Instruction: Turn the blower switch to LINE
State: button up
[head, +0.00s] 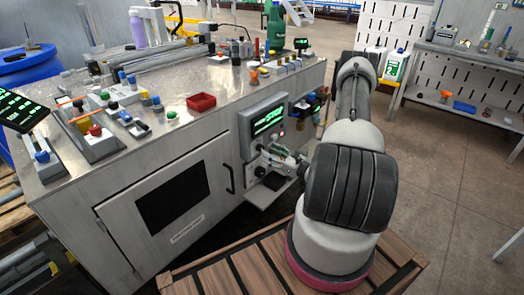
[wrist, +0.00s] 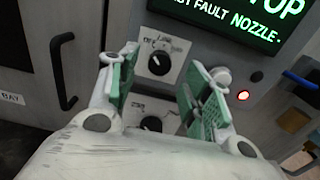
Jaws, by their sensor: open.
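In the wrist view, two black rotary knobs on white plates sit on the grey control panel. The upper knob (wrist: 158,63) has small lettering above it that seems to include LINE. The lower knob (wrist: 151,123) shows between the fingers, its lettering too small to read. I cannot tell which is the blower switch or its exact setting. My gripper (wrist: 161,57) is open, its green-padded fingers apart on either side of the upper knob in the picture; contact cannot be made out. In the head view, my gripper (head: 283,158) is at the panel, partly hiding the knobs.
A screen (wrist: 240,15) with green text, including FAULT NOZZLE, is above the knobs. A lit red lamp (wrist: 243,95) and blue-handled fitting (wrist: 300,78) are at right. A black door handle (wrist: 62,70) is at left. A red tray (head: 201,102) sits on the bench top.

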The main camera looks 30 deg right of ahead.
aim_at(262, 148)
jog(key=x, duration=0.5)
jog(key=shift+s, duration=0.1)
jog(key=c, duration=1)
